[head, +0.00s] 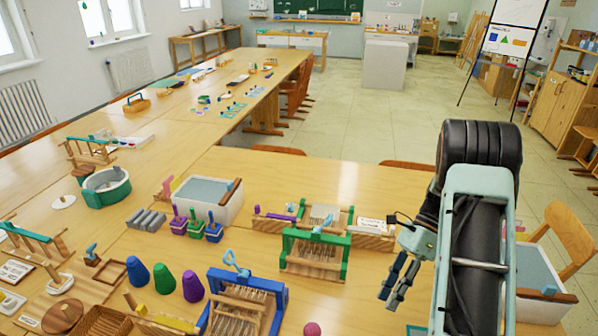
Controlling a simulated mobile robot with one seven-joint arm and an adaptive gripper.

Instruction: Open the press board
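No part is labelled as the press board, and I cannot tell for certain which thing it is. A green-framed wooden press-like stand (290,241) with slats stands on the near table, left of my gripper. A similar blue-framed stand (272,289) with a light blue handle is nearer and further left. Behind the green stand lies a low wooden unit with a pale plate (324,212). My gripper (391,293) points down over the table, right of the green stand and apart from it. Its two dark fingers are apart with nothing between them.
A white tub with a teal surface (204,188) stands at left; another (538,271) is at right, partly behind my arm. Blue, green and purple cones (164,281) and a pink ball (312,328) are nearby. The wooden table (345,173) has bare room behind the stands.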

